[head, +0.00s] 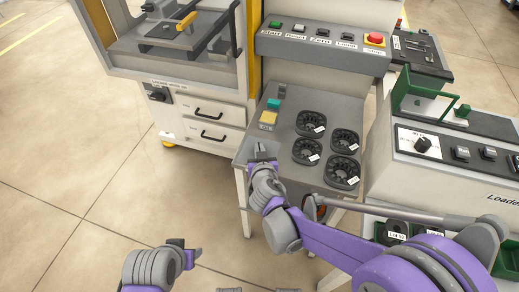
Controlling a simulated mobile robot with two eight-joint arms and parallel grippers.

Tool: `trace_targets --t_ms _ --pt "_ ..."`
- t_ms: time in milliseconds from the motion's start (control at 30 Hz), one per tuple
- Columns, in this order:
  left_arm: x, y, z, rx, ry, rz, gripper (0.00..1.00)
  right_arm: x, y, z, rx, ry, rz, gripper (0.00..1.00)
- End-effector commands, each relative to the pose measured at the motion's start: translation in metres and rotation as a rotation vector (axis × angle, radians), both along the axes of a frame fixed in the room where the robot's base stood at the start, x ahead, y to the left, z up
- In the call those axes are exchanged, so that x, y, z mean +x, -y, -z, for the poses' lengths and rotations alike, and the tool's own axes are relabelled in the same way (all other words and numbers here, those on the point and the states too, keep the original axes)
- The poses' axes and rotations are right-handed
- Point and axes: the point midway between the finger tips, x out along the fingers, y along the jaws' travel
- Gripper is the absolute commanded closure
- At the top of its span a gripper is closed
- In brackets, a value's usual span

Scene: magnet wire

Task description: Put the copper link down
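I cannot make out a copper link anywhere in the head view; it may be hidden or too small to see. My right gripper (262,152) is over the left front part of the small grey table (284,122), just in front of a yellow block. Its fingers are small and seen from behind, so I cannot tell whether they are open or hold anything. My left gripper (187,249) is low at the bottom of the view, over the floor and away from the table. Its finger gap is unclear.
Several black round slotted trays (311,124) fill the table's right side. A yellow block (268,118) and a teal block (273,103) sit at its back left. A button panel (320,38) stands behind. A grey machine (440,150) is at right. The floor at left is clear.

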Motion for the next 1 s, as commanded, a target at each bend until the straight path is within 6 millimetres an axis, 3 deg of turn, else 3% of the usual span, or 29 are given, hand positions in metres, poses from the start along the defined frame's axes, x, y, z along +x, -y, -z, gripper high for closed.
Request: trace_targets --t_ms 200,300,400,767,1000 --pt "0.0 0.0 0.002 0.0 -0.001 0.0 0.5 0.0 0.0 0.005 0.0 0.0 0.0 1.0" --pt "0.0 0.0 0.002 0.0 -0.001 0.0 0.5 0.0 0.0 0.004 0.0 0.0 0.0 0.79" --pt "0.0 0.0 0.002 0.0 -0.001 0.0 0.5 0.0 0.0 0.004 0.0 0.0 0.0 0.65" --pt "0.0 0.0 -0.002 0.0 0.001 0.0 0.5 -0.001 0.0 -0.003 0.0 0.0 0.0 0.65" --pt "-0.001 0.0 -0.016 0.0 0.005 0.0 0.5 -0.042 0.002 -0.021 0.0 0.001 -0.002 0.65"
